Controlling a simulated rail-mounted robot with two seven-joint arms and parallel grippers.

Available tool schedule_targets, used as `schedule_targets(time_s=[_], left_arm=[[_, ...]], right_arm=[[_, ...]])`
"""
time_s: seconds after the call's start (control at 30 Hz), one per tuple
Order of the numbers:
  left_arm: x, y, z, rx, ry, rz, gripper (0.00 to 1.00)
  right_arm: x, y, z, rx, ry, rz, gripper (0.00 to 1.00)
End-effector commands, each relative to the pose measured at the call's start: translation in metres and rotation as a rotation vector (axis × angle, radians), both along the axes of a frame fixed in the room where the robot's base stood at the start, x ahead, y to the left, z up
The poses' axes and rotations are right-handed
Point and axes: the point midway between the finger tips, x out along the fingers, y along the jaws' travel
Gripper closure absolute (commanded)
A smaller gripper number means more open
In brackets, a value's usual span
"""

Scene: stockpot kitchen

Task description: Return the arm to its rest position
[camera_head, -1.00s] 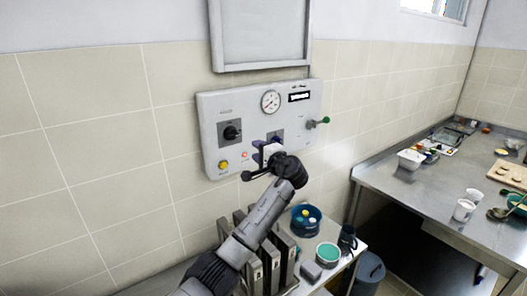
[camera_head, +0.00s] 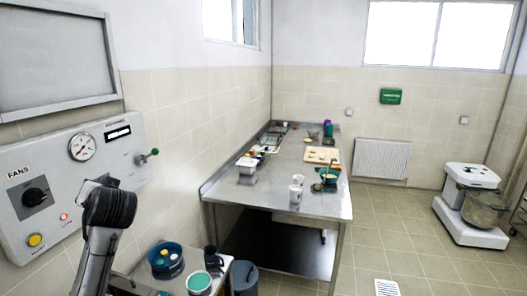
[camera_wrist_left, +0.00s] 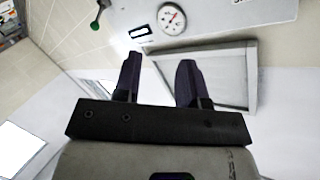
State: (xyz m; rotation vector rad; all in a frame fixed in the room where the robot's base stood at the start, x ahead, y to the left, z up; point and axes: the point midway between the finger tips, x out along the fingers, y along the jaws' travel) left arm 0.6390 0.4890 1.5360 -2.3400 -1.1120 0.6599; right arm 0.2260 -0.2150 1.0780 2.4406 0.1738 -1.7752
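My left arm rises from the lower left of the head view, its black wrist in front of the control panel (camera_head: 60,178). My left gripper (camera_wrist_left: 158,80) shows in the left wrist view with its two dark fingers apart and nothing between them. In the head view its fingers are mostly hidden behind the wrist. The panel carries a gauge (camera_head: 82,147), a FANS knob (camera_head: 36,196), a yellow button (camera_head: 36,240) and a green-tipped lever (camera_head: 148,157). I cannot tell whether the gripper touches the panel. My right gripper is not in view.
A blue pot (camera_head: 165,262) and a teal-topped container (camera_head: 199,284) stand below the panel. A steel table (camera_head: 325,207) holding cups, a tub and a board stands beyond. A white machine (camera_head: 466,226) stands at the right. The floor between is largely clear.

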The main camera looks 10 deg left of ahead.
Motion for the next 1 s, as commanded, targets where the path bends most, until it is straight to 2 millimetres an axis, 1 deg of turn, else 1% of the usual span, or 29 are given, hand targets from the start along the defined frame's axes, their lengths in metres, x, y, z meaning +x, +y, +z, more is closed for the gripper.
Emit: schedule_targets(time_s=[0.03, 0.07, 0.1, 0.17, 0.2, 0.27, 0.3, 0.37, 0.4, 0.47, 0.5, 0.57, 0.6, 0.67, 0.7, 0.77, 0.8, 0.87, 0.9, 0.97, 1.0], left_arm=[[-0.004, -0.022, 0.004, -0.034, -0.048, -0.069, 0.62], [-0.007, -0.035, 0.003, -0.056, -0.071, -0.112, 0.62], [-0.01, -0.054, 0.0, -0.087, -0.094, -0.172, 0.62], [-0.019, -0.082, -0.011, -0.132, -0.114, -0.265, 0.62], [-0.026, -0.102, -0.022, -0.165, -0.117, -0.329, 0.62], [-0.04, -0.132, -0.042, -0.213, -0.105, -0.422, 0.62], [-0.05, -0.149, -0.057, -0.242, -0.089, -0.476, 0.62], [-0.068, -0.172, -0.079, -0.283, -0.06, -0.55, 0.62], [-0.081, -0.186, -0.094, -0.31, -0.036, -0.592, 0.62], [-0.102, -0.204, -0.117, -0.352, 0.001, -0.645, 0.62], [-0.116, -0.215, -0.131, -0.38, 0.026, -0.673, 0.62], [-0.138, -0.228, -0.152, -0.421, 0.068, -0.704, 0.62], [-0.154, -0.235, -0.166, -0.451, 0.096, -0.719, 0.62], [-0.177, -0.244, -0.186, -0.49, 0.142, -0.729, 0.62], [-0.192, -0.249, -0.199, -0.516, 0.175, -0.728, 0.62], [-0.216, -0.254, -0.219, -0.556, 0.23, -0.72, 0.62], [-0.232, -0.257, -0.233, -0.584, 0.27, -0.711, 0.62], [-0.256, -0.261, -0.254, -0.625, 0.336, -0.692, 0.62], [-0.271, -0.263, -0.268, -0.652, 0.383, -0.677, 0.62], [-0.295, -0.266, -0.288, -0.69, 0.45, -0.654, 0.62], [-0.311, -0.267, -0.298, -0.712, 0.49, -0.638, 0.62]], right_arm=[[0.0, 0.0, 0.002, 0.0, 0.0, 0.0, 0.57], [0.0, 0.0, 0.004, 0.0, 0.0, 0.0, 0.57], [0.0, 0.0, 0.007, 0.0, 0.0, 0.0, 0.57], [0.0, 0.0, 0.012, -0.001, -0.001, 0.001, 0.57], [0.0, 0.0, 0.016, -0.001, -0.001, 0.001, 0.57], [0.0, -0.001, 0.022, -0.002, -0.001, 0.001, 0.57], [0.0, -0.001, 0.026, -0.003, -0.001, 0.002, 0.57], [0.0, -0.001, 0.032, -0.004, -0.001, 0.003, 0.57], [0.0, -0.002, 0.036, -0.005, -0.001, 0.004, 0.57], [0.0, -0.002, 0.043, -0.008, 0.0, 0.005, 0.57], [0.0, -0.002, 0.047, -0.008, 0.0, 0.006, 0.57], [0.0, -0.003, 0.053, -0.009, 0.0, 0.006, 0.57], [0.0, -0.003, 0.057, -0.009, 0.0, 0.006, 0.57], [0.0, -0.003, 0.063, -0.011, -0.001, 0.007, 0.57], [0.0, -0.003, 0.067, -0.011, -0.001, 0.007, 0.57], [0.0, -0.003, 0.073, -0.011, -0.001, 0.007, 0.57], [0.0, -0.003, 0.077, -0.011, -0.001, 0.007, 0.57], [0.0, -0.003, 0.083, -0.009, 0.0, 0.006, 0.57], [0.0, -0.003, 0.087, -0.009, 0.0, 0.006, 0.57], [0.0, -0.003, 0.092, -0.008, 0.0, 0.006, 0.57], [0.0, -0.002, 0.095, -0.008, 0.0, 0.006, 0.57]])
